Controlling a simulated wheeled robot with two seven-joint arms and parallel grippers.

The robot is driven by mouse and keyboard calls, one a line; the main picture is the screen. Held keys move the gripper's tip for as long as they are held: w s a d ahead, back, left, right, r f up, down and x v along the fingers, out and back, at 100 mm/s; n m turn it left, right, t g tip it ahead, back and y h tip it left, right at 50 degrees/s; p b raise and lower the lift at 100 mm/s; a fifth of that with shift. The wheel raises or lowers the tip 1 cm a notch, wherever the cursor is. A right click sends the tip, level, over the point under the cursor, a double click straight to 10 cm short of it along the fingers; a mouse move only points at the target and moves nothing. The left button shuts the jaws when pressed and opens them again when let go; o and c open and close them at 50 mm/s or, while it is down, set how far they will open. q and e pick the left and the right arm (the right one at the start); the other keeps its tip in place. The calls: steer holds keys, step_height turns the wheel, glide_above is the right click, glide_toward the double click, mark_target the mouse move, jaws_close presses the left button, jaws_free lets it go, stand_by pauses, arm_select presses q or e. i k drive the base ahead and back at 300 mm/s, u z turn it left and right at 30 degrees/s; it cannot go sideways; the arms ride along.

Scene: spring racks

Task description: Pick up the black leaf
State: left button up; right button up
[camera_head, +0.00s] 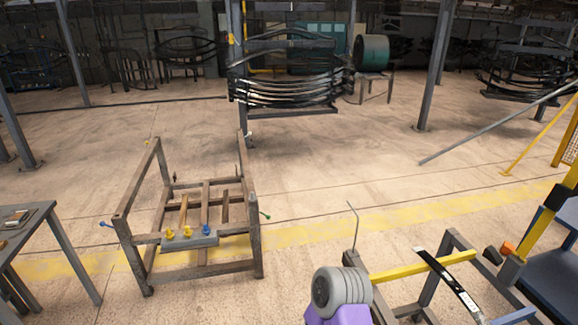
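A black leaf (451,284), a long narrow curved strip with a pale mark near its lower end, lies at the lower right in the head view. It slants from upper left to lower right across the grey frame of a low rack (467,244). Its upper end is close to a yellow bar (425,265); I cannot tell whether they touch.
An empty brown metal frame (141,186) stands left of centre, and a table (41,217) at the left edge. Several dark leaf springs are stacked (290,90) at the back. A yellow post (541,220) stands right of the leaf. The middle floor is open.

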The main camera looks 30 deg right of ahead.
mark_target(476, 312)
steer(key=i, duration=1.3)
steer(key=z, duration=4)
